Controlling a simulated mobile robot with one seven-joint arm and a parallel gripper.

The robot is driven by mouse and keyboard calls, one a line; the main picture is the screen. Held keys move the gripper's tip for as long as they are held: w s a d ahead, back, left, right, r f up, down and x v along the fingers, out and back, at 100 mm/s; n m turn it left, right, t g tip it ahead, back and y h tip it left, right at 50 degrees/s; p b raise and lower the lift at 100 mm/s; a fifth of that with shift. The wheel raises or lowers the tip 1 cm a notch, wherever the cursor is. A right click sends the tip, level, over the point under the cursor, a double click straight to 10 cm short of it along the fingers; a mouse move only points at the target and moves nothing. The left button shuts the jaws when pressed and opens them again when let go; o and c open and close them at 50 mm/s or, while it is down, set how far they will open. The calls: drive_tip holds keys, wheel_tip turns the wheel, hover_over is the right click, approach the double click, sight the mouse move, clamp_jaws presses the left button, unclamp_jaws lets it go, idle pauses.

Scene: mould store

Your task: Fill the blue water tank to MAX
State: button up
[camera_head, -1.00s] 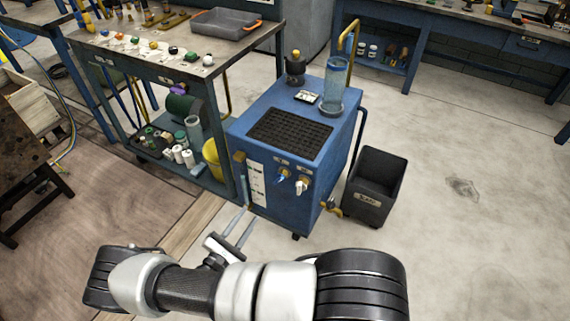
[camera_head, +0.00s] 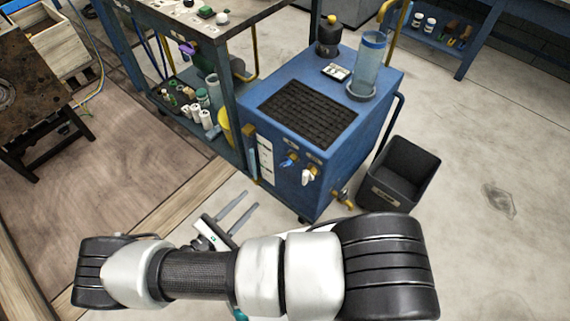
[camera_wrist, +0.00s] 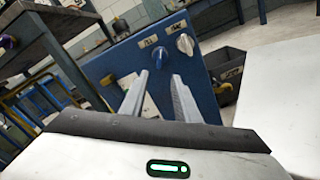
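The blue water tank is a wheeled blue cabinet (camera_head: 283,150) with a black grille on top. Its front carries a white level strip (camera_head: 265,160), a blue knob (camera_head: 289,160) and a white knob (camera_head: 308,177). The wrist view also shows the blue knob (camera_wrist: 110,79) and the white knob (camera_wrist: 185,44). A brass tap (camera_head: 345,197) sits low on its right side. The level and MAX mark are too small to read. My gripper (camera_head: 250,200) is open and empty, in front of the cabinet and apart from it. In the wrist view its fingers (camera_wrist: 155,92) point towards the front panel.
A clear cylinder (camera_head: 368,65), a dark bottle (camera_head: 328,36) and a small white box (camera_head: 336,72) stand on the cabinet. A black bin (camera_head: 402,172) stands at its right. A work table with a bottle-filled shelf (camera_head: 185,105) is close at left.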

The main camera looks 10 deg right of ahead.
sight(283, 166)
drive_tip(key=p+x, duration=0.4)
drive_tip(key=x, duration=1.2)
drive_tip(key=shift+w+d, duration=0.15)
drive_tip(key=shift+d, duration=0.1)
drive_tip(key=shift+c, duration=0.2)
clamp_jaws()
